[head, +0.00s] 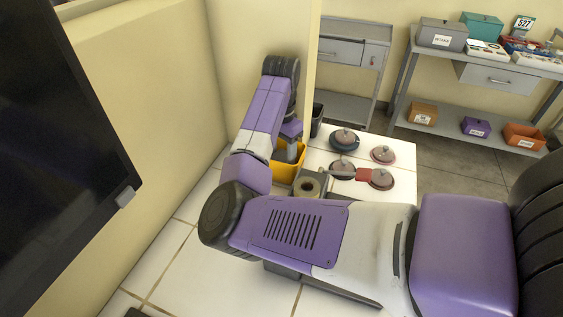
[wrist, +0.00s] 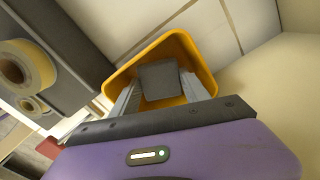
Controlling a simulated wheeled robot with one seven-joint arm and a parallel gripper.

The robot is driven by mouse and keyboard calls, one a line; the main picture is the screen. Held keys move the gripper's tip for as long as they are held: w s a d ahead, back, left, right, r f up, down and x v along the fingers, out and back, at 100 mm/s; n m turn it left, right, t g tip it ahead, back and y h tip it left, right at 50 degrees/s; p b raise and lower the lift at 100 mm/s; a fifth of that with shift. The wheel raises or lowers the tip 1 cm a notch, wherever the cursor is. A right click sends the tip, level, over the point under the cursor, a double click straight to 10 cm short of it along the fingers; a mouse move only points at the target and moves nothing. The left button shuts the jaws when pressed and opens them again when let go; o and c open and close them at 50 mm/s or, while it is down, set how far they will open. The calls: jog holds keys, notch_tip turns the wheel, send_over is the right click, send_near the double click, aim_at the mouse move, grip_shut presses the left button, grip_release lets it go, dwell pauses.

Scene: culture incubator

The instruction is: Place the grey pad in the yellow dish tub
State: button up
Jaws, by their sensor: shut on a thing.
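The yellow dish tub (head: 288,172) stands on the white tiled surface near the wall, partly hidden by my arm in the head view. In the wrist view the tub (wrist: 196,56) lies just beyond my gripper. The grey pad (wrist: 158,80) shows between my fingers, over the tub's opening. My gripper (wrist: 158,92) is shut on the pad. I cannot tell whether the pad is above the rim or down inside the tub. In the head view my gripper (head: 290,150) is at the tub, its fingertips hard to make out.
A grey holder with a tape roll (head: 308,187) stands right beside the tub; the roll also shows in the wrist view (wrist: 22,68). Several lidded round dishes (head: 345,138) and a red piece (head: 364,175) lie to the right. The wall (wrist: 265,25) is close by. Shelves stand behind.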

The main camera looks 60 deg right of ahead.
aim_at(281, 157)
jog(key=shift+f, duration=1.8)
jog(key=shift+f, duration=0.1)
jog(key=o, duration=0.9)
notch_tip(281, 157, up, 12)
jog(key=shift+r, duration=0.15)
jog(key=shift+s, duration=0.1)
